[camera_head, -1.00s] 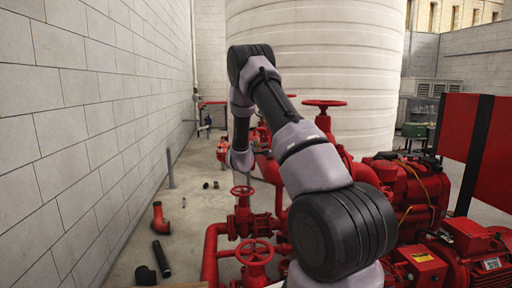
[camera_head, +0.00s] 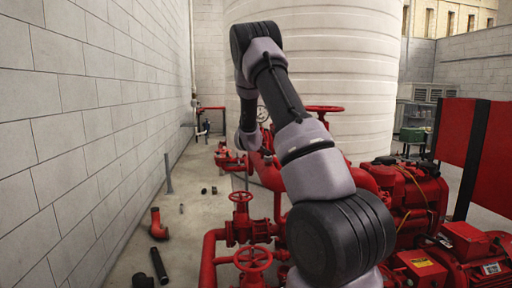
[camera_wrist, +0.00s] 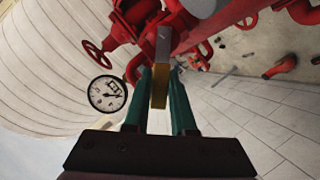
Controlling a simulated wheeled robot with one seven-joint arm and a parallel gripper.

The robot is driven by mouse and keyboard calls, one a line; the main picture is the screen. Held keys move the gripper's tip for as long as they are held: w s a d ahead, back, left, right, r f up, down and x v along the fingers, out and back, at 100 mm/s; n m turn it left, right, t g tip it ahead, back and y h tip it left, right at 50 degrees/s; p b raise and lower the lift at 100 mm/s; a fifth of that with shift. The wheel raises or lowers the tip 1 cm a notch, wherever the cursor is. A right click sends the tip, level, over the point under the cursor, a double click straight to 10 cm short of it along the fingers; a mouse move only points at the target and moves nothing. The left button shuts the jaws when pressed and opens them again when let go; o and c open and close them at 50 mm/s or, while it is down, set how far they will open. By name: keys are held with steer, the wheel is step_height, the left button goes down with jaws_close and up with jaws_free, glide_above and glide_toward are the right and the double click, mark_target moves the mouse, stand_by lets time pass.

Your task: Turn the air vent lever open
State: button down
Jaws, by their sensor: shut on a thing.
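In the wrist view, my gripper (camera_wrist: 159,82) has two green fingers, with a narrow lever (camera_wrist: 160,90) between them. The lever has a yellow-brown part at the fingertips and a grey metal part beyond it, reaching up to the red pipework. The fingers are close on both sides of the lever. In the head view, my arm reaches over the red pumps and its end points down beyond the near valves. The lever and fingertips cannot be made out there.
A round pressure gauge (camera_wrist: 107,94) and a red handwheel (camera_wrist: 97,54) are left of the fingers. Red pipework (camera_wrist: 135,22) fills the top.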

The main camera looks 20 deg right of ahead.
steer(key=m, duration=0.1)
steer(key=d+r+m+y, duration=0.2)
steer(key=shift+s+d, duration=0.15)
steer(key=shift+s, duration=0.1)
steer(key=shift+s+d+r+m+t+y, duration=0.15)
steer(key=shift+d+m+y, duration=0.4)
steer(key=shift+m, duration=0.3)
steer(key=shift+s+d+r+m+t+y, duration=0.15)
steer(key=shift+d+m+y, duration=0.4)
steer(key=shift+m, duration=0.3)
steer(key=c, duration=0.7)
jaws_free()
steer(key=shift+f, duration=0.1)
steer(key=shift+c, duration=0.2)
steer(key=shift+f, duration=0.1)
steer(key=shift+s+a, duration=0.15)
steer(key=v, duration=1)
steer(key=shift+s, duration=0.3)
steer(key=shift+r, duration=0.2)
